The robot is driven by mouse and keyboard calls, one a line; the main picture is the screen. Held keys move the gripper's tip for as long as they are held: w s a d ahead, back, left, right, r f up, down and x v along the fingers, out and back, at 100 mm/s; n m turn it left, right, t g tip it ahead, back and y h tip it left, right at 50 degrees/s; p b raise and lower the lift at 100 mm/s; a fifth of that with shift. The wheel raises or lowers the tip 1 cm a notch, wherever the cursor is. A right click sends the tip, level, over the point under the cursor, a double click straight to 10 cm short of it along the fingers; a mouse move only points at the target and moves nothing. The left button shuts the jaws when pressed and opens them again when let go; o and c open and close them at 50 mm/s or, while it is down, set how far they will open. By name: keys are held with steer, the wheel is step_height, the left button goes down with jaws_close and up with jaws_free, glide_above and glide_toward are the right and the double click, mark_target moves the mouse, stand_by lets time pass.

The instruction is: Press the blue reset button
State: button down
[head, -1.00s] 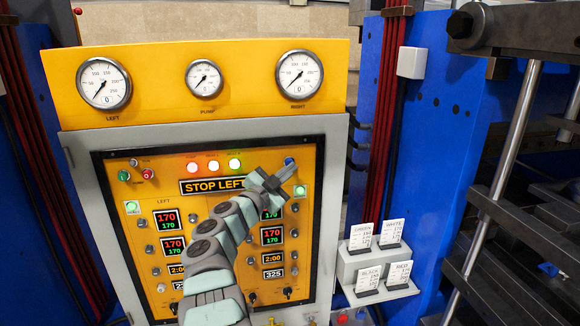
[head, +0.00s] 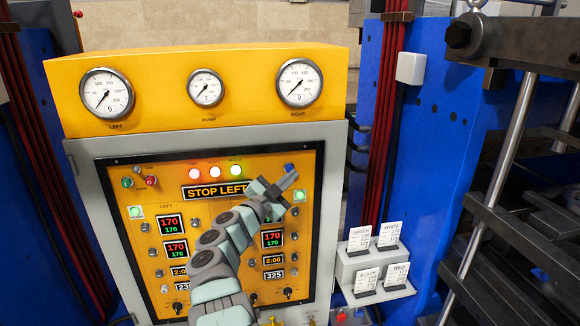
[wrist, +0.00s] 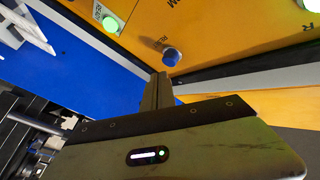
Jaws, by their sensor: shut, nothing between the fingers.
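The blue reset button (head: 289,167) is at the upper right of the yellow control panel (head: 222,170). In the wrist view the blue button (wrist: 171,57) stands out from the yellow face, just beyond my fingertips. My gripper (head: 293,177) is shut and empty, its tip close to the button, at its lower right in the head view. In the wrist view my shut fingers (wrist: 160,78) end just short of the button, with a small gap visible. My arm hides part of the panel's middle and right side.
A green-lit button (head: 301,197) sits below the blue one; it also shows in the wrist view (wrist: 110,24). The display (head: 215,190) reads "STOP LEFT", partly covered. A card holder (head: 350,262) stands to the right, beside a blue press frame (head: 440,150).

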stand_by(0.4)
steer(key=s+p, duration=0.2)
steer(key=p, duration=0.4)
steer(key=s+d+p, duration=0.1)
steer(key=s+p, duration=0.2)
steer(key=p, duration=0.2)
steer(key=shift+p, duration=0.35)
stand_by(0.4)
